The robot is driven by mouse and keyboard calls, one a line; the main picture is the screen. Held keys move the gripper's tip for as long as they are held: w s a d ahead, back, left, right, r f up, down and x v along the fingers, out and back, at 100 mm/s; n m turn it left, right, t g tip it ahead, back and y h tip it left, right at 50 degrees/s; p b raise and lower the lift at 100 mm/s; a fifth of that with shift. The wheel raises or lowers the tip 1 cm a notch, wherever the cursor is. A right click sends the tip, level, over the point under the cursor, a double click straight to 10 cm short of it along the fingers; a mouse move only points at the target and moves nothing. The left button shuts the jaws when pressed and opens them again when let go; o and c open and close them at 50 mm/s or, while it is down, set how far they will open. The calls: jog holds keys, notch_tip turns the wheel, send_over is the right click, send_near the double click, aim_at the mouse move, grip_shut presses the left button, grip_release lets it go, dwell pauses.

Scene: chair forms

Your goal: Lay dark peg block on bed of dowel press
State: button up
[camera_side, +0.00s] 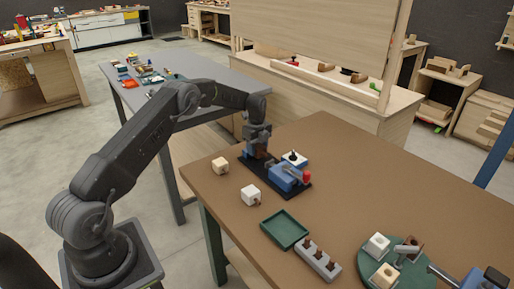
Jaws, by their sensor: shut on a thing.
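My gripper (257,147) points down over the back left end of the dowel press. It is shut on a small dark brown block (262,153), which I take for the dark peg block; the fingers hide much of it. The dowel press has a black base plate (266,174), a blue body (286,178) and a red part at its right end. The block is at the left end of this base; I cannot tell whether it touches the bed.
A white block with a black peg (294,158) stands just behind the press. A light wooden block (220,166) and a white block (250,195) stand left and in front. A green tray (284,230), a peg rack (318,259) and a green round plate (372,273) lie nearer the front.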

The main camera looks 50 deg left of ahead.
jog(key=shift+s+d+f, duration=0.1)
jog(key=shift+s+f, duration=0.1)
jog(key=shift+f, duration=1.05)
jog(key=shift+c, duration=0.8)
jog(key=o, duration=1.1)
jog(key=shift+a+f, duration=0.1)
jog(key=shift+a, duration=0.1)
jog(key=shift+o, duration=0.7)
notch_tip(320, 180, up, 2)
jog(key=shift+r, duration=0.1)
jog(key=c, duration=0.4)
jog(key=shift+o, duration=1.1)
jog(key=shift+s+r, duration=0.1)
jog(key=shift+r, duration=0.25)
jog(key=o, duration=0.5)
jog(key=shift+r, duration=0.35)
jog(key=shift+c, duration=0.2)
jog(key=shift+w+d+r, duration=0.1)
jog(key=shift+w+r, duration=0.05)
jog(key=shift+r, duration=0.6)
jog(key=shift+w+r, duration=0.1)
jog(key=shift+r, duration=0.6)
